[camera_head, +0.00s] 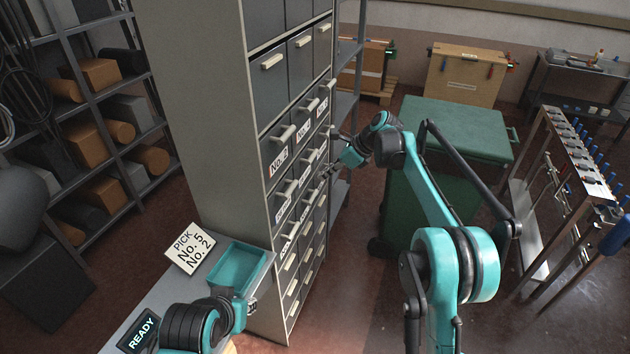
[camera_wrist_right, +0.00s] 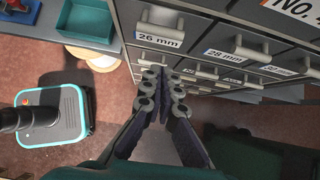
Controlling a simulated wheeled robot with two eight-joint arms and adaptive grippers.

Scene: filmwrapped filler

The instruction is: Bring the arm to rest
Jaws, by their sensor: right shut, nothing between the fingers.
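My right arm reaches in from the right in the head view, and its gripper (camera_head: 330,163) is at the front of the grey drawer cabinet (camera_head: 215,130). In the right wrist view the two fingers (camera_wrist_right: 165,85) are together, with nothing between them, in front of the labelled drawers. I cannot tell whether the fingertips touch a drawer handle. The drawers that show look closed.
A teal tray (camera_head: 238,268) and a card (camera_head: 189,247) reading "PICK No. 5 No. 2" are on the bench (camera_head: 175,290), with a READY display (camera_head: 138,331). A green cabinet (camera_head: 460,130) stands behind my right arm. A tool rack (camera_head: 570,150) stands at the right.

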